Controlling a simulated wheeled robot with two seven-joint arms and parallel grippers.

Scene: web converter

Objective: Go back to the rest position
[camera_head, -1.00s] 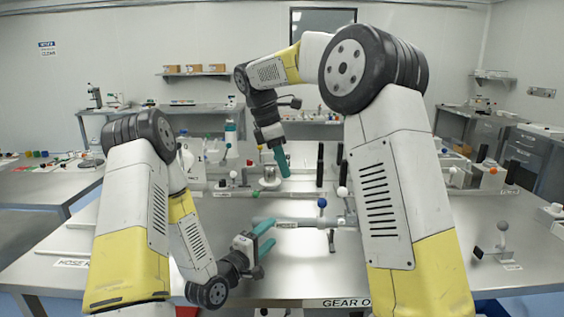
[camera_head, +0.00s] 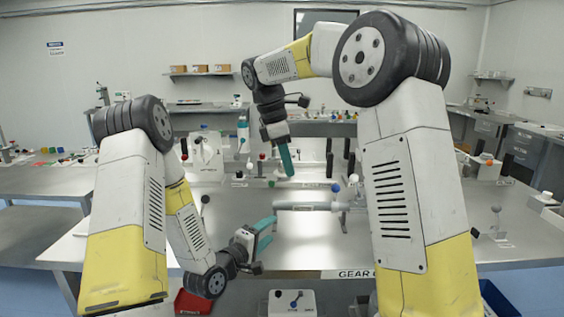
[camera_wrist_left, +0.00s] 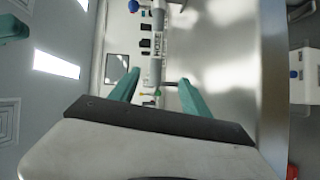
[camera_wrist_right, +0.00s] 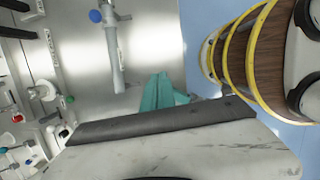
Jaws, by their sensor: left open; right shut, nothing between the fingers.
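My left gripper (camera_head: 268,234) is in the lower middle of the head view, over the front part of the steel table, with its teal fingers apart and nothing between them. Its open fingers also show in the left wrist view (camera_wrist_left: 157,90). My right gripper (camera_head: 289,170) hangs fingers-down above the back of the table in the head view. In the right wrist view its teal fingers (camera_wrist_right: 160,85) are together and empty. Both grippers look clear of the table's objects.
A grey-white hose (camera_head: 308,206) runs level above the table, close to the left gripper. A red bin (camera_head: 192,303) and a small white box (camera_head: 292,302) sit below the front edge. The table's right half is mostly bare.

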